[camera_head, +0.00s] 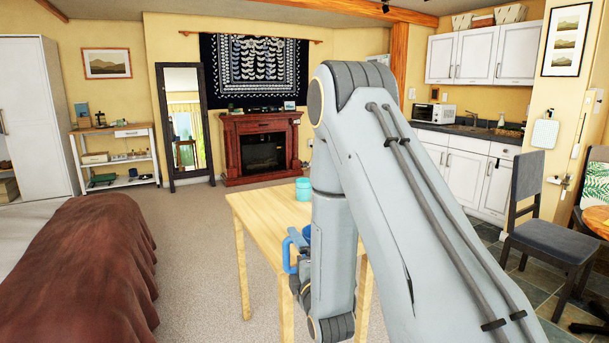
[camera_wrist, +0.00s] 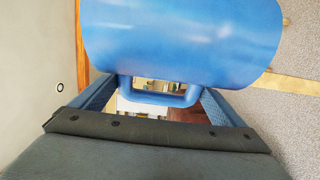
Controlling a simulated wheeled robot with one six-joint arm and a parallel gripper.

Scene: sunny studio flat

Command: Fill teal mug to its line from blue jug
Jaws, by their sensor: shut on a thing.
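The teal mug (camera_head: 303,188) stands upright on the wooden table (camera_head: 262,222), near its far edge. Its line and its inside cannot be made out. The blue jug (camera_head: 291,250) is mostly hidden behind my arm in the head view; a blue handle-like part shows left of the arm, over the table's near part. In the wrist view the jug's body (camera_wrist: 180,40) fills the top, with its handle between the fingers of my gripper (camera_wrist: 160,96). My gripper is shut on the jug by this handle. The jug's mouth, contents and exact tilt are hidden.
A bed with a brown cover (camera_head: 85,262) lies to the left. A dark chair (camera_head: 545,215) stands at the right by a round table (camera_head: 598,215). A fireplace (camera_head: 262,147) and mirror (camera_head: 185,125) are at the back. Carpet between bed and table is clear.

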